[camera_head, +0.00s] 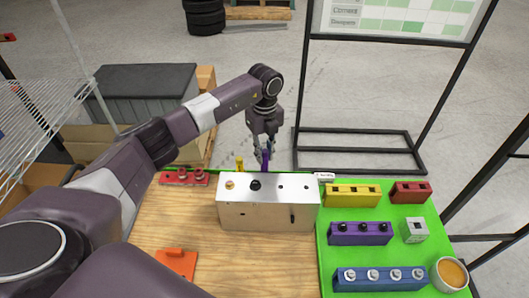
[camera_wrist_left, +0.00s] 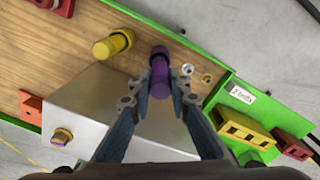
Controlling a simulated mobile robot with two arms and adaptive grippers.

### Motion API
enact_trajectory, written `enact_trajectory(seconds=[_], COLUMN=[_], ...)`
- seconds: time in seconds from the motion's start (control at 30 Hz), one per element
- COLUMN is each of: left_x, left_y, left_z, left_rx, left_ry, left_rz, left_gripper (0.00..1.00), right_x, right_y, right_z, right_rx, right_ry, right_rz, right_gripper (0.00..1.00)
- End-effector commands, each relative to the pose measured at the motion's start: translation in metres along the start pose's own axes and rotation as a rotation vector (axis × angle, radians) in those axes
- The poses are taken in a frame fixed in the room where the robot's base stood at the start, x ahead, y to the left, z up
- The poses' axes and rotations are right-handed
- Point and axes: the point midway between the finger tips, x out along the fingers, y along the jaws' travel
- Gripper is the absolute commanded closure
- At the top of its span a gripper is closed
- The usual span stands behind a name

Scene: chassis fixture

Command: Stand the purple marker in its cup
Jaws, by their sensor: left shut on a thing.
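The purple marker (camera_head: 266,161) is upright between the fingers of my left gripper (camera_head: 264,146), just behind the silver box (camera_head: 268,215). In the left wrist view the marker (camera_wrist_left: 159,72) shows from above, and the fingertips of my left gripper (camera_wrist_left: 159,97) close on its sides. A yellow marker-like piece (camera_head: 239,163) stands to its left behind the box, and it also shows in the wrist view (camera_wrist_left: 112,45). I cannot make out a cup under the purple marker; its lower end is hidden. My right gripper is not in view.
A green mat (camera_head: 330,254) at right holds a yellow block (camera_head: 352,194), a purple block (camera_head: 360,233), a blue block (camera_head: 381,278) and a white bowl (camera_head: 450,274). A red block (camera_head: 184,177) and an orange piece (camera_head: 177,262) lie at left. Bare wood lies before the box.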

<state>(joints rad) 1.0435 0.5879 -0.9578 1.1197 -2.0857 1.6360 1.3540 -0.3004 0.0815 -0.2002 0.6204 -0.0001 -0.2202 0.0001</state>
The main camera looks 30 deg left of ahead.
Motion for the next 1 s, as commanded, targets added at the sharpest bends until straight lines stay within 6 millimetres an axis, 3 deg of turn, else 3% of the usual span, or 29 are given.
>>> enact_trajectory(seconds=[0.53,0.87,0.9,1.0], left_x=[0.029,0.031,0.031,0.031], left_y=[0.000,0.000,0.000,0.000], left_z=[0.000,0.000,0.000,0.000], left_rx=[0.000,0.000,0.000,0.000], left_ry=[0.001,0.000,0.000,0.000], left_rz=[0.001,0.000,0.000,0.000], left_gripper=[1.00,1.00,0.79,0.68], right_x=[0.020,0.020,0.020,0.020], right_y=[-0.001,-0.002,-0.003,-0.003], right_z=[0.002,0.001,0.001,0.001], right_rx=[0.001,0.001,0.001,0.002], right_ry=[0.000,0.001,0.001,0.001], right_rz=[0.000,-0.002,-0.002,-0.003], right_gripper=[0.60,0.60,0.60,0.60])
